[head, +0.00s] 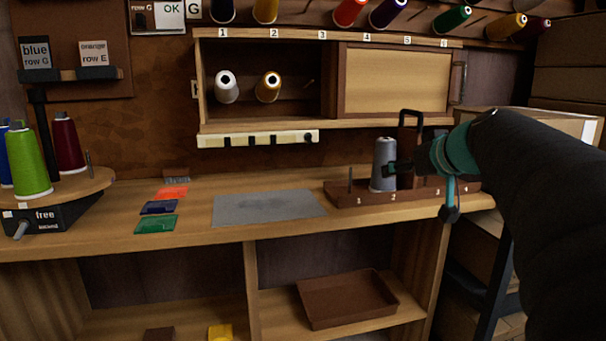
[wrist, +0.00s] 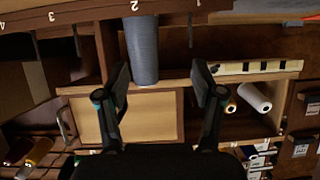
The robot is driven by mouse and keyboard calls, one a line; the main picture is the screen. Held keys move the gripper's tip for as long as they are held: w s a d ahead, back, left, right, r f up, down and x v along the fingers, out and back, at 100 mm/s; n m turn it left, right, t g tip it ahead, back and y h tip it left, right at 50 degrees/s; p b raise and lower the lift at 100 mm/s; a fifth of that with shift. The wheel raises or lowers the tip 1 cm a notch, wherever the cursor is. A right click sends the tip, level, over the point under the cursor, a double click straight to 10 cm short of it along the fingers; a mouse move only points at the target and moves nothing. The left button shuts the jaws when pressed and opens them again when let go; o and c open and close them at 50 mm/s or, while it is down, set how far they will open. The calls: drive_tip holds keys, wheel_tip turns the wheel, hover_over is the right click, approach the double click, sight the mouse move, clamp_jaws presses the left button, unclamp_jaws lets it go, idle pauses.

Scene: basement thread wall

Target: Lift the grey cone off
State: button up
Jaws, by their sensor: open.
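The grey cone (head: 383,165) stands upright at place 2 of the brown peg rack (head: 345,199) on the bench. My gripper (head: 400,168) is just right of the cone in the head view, with its fingers reaching toward it. In the wrist view, which looks upside down, my gripper (wrist: 162,75) is open. The grey cone (wrist: 142,48) appears between the two fingers, closer to the left one. It seems beyond or level with the fingertips; contact cannot be told. The cone's far side is hidden.
A dark handle frame (head: 410,120) rises from the rack behind my gripper. An empty peg (head: 350,180) stands at place 1. A grey mat (head: 268,207) lies left of the rack. A cabinet with a sliding panel (head: 396,80) hangs above. A carousel (head: 75,190) holds coloured cones at left.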

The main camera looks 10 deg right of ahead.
drive_tip(key=shift+t, duration=0.4)
drive_tip(key=w+d, duration=0.1)
drive_tip(key=w, duration=0.1)
drive_tip(key=w+d, duration=0.1)
drive_tip(key=w, duration=0.2)
drive_tip(key=w+d+f, duration=0.1)
drive_tip(key=w, duration=0.2)
drive_tip(key=shift+w, duration=0.25)
drive_tip(key=shift+f+p+x, duration=0.1)
drive_tip(key=shift+p+x, duration=0.2)
drive_tip(key=shift+x, duration=1.2)
drive_tip(key=shift+f+p+x, duration=0.15)
drive_tip(key=shift+p+x, duration=0.15)
drive_tip(key=shift+x, duration=1.15)
drive_tip(key=shift+s+a, duration=0.15)
drive_tip(key=c, duration=1)
